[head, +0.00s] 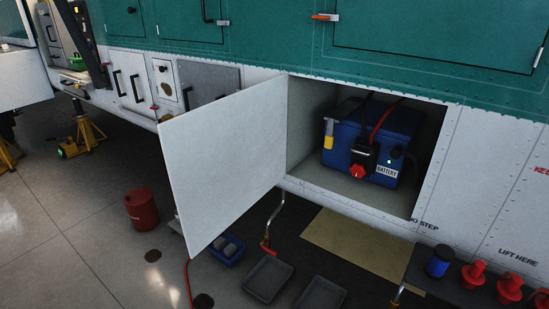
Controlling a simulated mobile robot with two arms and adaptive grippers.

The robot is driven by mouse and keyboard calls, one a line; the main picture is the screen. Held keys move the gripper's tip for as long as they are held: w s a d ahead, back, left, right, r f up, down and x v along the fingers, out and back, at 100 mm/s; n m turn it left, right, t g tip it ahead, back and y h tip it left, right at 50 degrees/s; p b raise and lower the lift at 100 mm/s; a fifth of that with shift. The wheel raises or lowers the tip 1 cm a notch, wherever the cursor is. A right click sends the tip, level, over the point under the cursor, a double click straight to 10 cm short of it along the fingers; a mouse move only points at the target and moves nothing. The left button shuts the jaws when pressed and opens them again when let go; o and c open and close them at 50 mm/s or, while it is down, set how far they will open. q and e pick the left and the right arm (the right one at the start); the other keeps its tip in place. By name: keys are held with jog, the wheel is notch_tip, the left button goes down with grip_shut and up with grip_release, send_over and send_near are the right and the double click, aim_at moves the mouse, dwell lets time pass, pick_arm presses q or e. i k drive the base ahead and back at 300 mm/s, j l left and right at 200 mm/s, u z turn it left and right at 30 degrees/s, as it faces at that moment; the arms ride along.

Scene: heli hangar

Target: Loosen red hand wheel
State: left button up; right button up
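A small red hand wheel (357,171) sits on the front of a black connector (365,154) on a blue battery (342,135). The battery stands inside an open compartment in the white lower hull and carries a "BATTERY" label. Black and red cables run up from the connector. The compartment door (222,160) is swung open to the left. Neither of my grippers shows in this view.
Below lie dark trays (268,278), a blue bin (228,251) and a tan mat (358,246). A dark surface at lower right holds a blue can (439,261) and red plugs (473,274). A red canister (141,209) stands left of the door.

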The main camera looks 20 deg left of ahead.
aim_at(358, 170)
jog(key=i+j+z, duration=0.15)
jog(key=j+z, duration=0.3)
jog(key=j, duration=0.2)
jog(key=j+z, duration=0.45)
jog(key=j, duration=0.2)
jog(key=j+z, duration=0.15)
jog(key=j, duration=1.85)
jog(key=k, duration=0.1)
